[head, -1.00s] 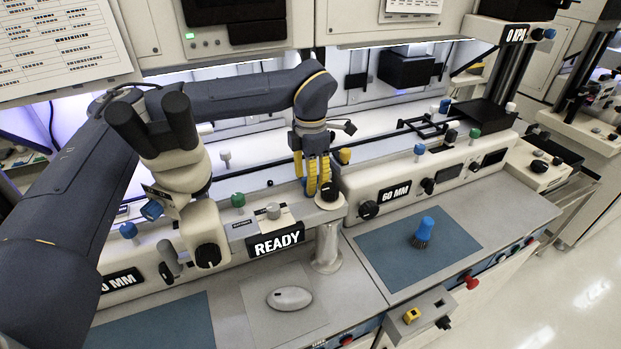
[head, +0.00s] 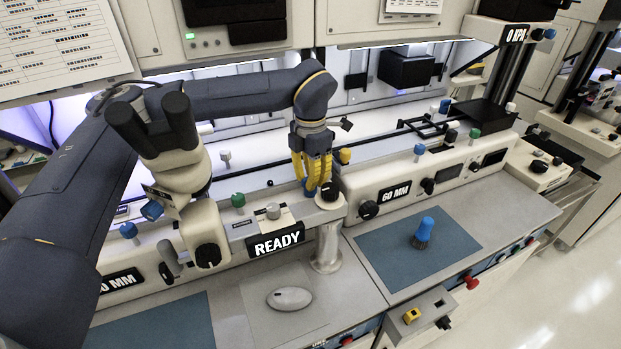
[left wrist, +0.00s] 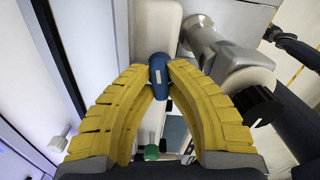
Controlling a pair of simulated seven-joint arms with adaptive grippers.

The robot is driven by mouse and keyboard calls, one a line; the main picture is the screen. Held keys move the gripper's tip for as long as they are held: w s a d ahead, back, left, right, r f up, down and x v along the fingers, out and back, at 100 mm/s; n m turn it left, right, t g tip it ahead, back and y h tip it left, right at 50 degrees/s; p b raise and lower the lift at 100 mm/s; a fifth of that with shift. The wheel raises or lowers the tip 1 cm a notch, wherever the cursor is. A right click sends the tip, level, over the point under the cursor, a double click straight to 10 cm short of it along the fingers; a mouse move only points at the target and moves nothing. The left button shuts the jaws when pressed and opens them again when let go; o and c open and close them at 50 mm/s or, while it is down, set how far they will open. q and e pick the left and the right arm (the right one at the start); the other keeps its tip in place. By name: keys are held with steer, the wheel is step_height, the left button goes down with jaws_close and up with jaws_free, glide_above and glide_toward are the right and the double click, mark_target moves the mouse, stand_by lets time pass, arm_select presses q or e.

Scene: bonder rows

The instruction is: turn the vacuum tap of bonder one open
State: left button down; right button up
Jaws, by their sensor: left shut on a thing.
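My left gripper (head: 309,186), with yellow ribbed fingers, points down at the rail behind the READY sign in the head view. In the left wrist view, my left gripper (left wrist: 158,75) is shut on a blue tap (left wrist: 158,70) with a small white mark on top. The fingertips touch it from both sides. In the head view the fingers hide most of this tap, and only a bit of blue shows between them. I cannot read from the mark how far the tap is turned. My right gripper is not in view.
A black knob (head: 330,190) on a pale mount stands close to the right of the fingers. A green knob (head: 238,200) and a grey knob (head: 273,211) stand to the left. The READY sign (head: 277,243) is below. A blue brush (head: 424,229) stands on a mat.

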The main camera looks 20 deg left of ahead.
arm_select(q)
steer(key=n, duration=0.4)
steer(key=shift+n, duration=0.3)
steer(key=n, duration=0.3)
steer(key=shift+n, duration=0.3)
steer(key=n, duration=0.3)
steer(key=shift+n, duration=2.1)
steer(key=c, duration=1.4)
jaws_free()
steer(key=shift+o, duration=0.2)
